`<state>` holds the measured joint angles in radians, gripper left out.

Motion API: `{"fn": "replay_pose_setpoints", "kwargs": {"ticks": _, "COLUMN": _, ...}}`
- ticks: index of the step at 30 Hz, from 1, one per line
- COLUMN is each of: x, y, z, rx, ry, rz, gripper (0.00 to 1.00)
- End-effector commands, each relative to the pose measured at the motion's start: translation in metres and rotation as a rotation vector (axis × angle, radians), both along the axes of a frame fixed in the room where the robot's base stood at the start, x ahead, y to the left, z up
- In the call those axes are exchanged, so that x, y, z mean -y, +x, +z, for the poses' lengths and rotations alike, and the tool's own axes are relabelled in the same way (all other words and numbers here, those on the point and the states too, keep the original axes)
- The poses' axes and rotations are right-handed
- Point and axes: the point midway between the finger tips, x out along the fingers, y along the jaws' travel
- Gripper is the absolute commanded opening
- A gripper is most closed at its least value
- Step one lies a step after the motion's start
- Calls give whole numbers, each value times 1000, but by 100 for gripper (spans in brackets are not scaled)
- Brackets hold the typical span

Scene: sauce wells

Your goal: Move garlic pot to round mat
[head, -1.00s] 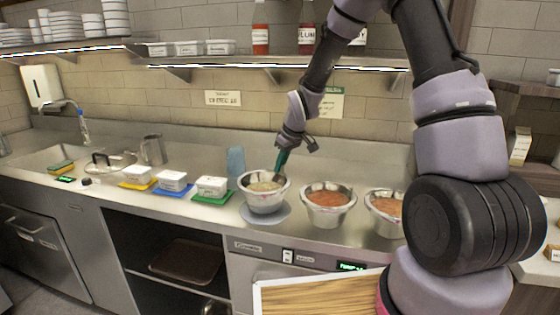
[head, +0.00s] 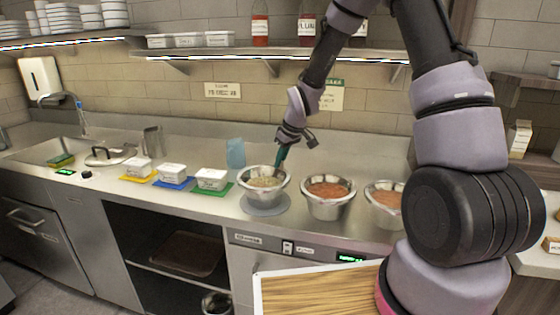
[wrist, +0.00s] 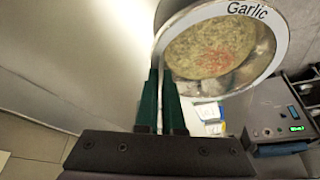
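The garlic pot (head: 263,186) is a steel bowl of pale sauce on the counter. In the wrist view the garlic pot (wrist: 279,45) shows its "Garlic" label and speckled sauce. It stands over the round mat (head: 262,211), a flat grey-blue disc showing around its base. It looks upright; I cannot tell exactly whether its base touches the mat. My gripper (head: 280,168) is at its back right rim. In the wrist view my gripper (wrist: 160,76) has its green fingers close together, with the pot's rim between the tips.
A pot of red sauce (head: 328,197) stands just right, and another red pot (head: 385,203) beyond it. A blue cup (head: 235,153) is behind left. White tubs on a green mat (head: 222,190), blue mat (head: 188,184) and yellow mat (head: 127,178) line the left. A shelf hangs above.

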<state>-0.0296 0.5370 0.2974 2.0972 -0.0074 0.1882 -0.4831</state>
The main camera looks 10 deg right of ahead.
Motion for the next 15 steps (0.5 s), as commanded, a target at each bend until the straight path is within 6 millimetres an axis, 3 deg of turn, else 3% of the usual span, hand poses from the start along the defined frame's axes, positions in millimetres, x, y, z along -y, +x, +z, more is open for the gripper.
{"fn": "replay_pose_setpoints", "kwargs": {"ticks": 9, "x": 0, "y": 0, "z": -1, "rx": 1, "ry": 1, "rz": 0, "gripper": 0}}
{"fn": "replay_pose_setpoints", "kwargs": {"ticks": 10, "x": 0, "y": 0, "z": -1, "rx": 1, "ry": 1, "rz": 0, "gripper": 16}}
{"fn": "replay_pose_setpoints", "kwargs": {"ticks": 12, "x": 0, "y": 0, "z": -1, "rx": 1, "ry": 1, "rz": 0, "gripper": 40}}
{"fn": "replay_pose_setpoints", "kwargs": {"ticks": 15, "x": 0, "y": 0, "z": -1, "rx": 1, "ry": 1, "rz": 0, "gripper": 40}}
